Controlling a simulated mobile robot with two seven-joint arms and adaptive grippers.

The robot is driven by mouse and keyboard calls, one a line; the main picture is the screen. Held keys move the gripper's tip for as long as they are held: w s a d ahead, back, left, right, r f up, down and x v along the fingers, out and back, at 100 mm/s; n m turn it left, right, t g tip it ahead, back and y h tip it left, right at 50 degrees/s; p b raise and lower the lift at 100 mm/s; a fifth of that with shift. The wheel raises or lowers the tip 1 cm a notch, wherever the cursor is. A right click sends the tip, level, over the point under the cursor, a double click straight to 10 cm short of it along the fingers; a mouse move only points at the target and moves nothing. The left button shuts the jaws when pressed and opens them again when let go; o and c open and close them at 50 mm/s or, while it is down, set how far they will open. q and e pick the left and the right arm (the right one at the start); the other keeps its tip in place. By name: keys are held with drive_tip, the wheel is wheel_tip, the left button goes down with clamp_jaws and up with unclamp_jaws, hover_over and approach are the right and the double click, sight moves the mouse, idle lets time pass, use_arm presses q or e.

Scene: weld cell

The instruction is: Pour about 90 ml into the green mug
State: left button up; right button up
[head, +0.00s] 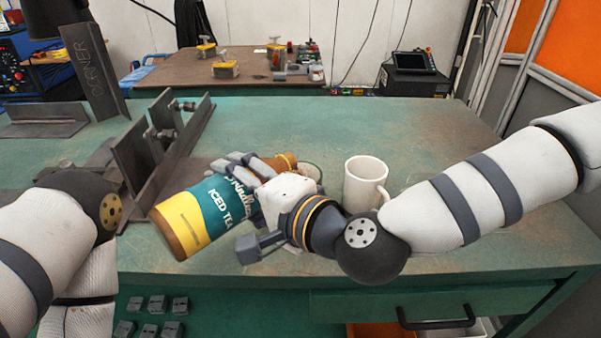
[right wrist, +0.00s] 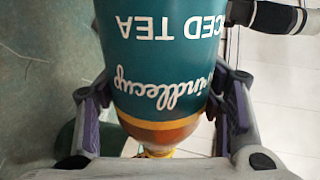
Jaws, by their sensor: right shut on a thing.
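A bottle with a teal and yellow "iced tea" label (head: 205,213) lies tipped over in my right gripper (head: 245,178), its base toward the lower left and its neck toward the upper right. My right gripper is shut around its body; the label also fills the right wrist view (right wrist: 160,60). A thin dull-green rim (head: 313,166), likely the green mug, shows just past the bottle's neck, mostly hidden behind the gripper. I cannot tell whether the neck is over it or whether liquid flows. My left arm shows at the left, but its gripper is out of view.
A white mug (head: 364,184) stands close to the right of my right gripper. Steel angle plates (head: 150,145) stand on the green bench (head: 440,140) left of the bottle. The bench's back right is clear.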

drive_tip(key=shift+f, duration=0.25)
drive_tip(key=shift+r, duration=0.35)
drive_tip(key=shift+f, duration=0.1)
